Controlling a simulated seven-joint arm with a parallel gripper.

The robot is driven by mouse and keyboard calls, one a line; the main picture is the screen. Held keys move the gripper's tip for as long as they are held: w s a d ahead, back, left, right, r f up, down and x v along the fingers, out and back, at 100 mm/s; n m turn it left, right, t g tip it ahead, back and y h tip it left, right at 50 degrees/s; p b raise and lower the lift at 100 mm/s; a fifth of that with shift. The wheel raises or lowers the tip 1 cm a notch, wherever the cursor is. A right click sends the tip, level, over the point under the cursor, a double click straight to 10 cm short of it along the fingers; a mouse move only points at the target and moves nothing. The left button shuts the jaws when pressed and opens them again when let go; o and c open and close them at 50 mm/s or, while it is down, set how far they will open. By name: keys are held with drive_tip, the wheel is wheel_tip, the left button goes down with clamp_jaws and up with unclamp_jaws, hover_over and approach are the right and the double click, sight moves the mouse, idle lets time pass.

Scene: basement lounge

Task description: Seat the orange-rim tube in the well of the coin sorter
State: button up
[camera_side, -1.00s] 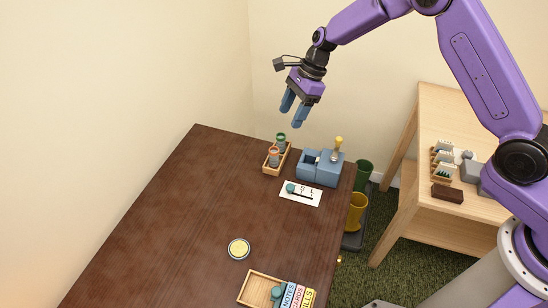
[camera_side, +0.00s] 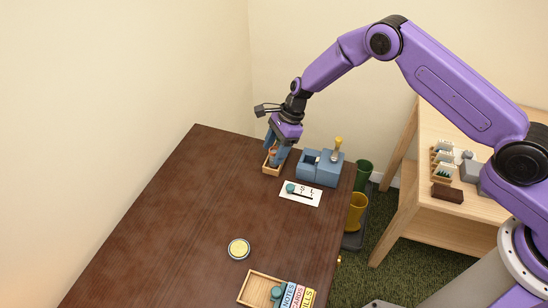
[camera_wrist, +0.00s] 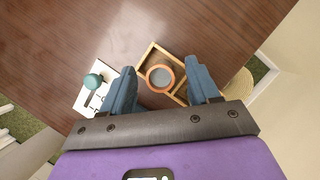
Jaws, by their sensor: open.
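The orange-rim tube (camera_wrist: 160,77) stands in a small wooden rack (camera_wrist: 145,95), seen from above in the wrist view. My gripper (camera_wrist: 160,68) is open, with one blue finger on each side of the tube and visible gaps between. In the side view my gripper (camera_side: 277,154) is down at the rack (camera_side: 271,170) and hides most of the tube. The coin sorter (camera_side: 316,176) is a blue-grey block with a yellow-topped lever, just right of the rack. Its well cannot be made out clearly.
A white card (camera_side: 308,198) with a teal knob (camera_side: 290,188) lies in front of the sorter. A round yellow-topped tin (camera_side: 238,249) and a wooden tray (camera_side: 258,286) with labelled dividers are nearer the front. The table's left and middle are clear. A wall stands behind.

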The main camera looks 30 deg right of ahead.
drive_tip(key=shift+a+f, duration=0.15)
drive_tip(key=shift+f, duration=0.2)
drive_tip(key=c, duration=1.1)
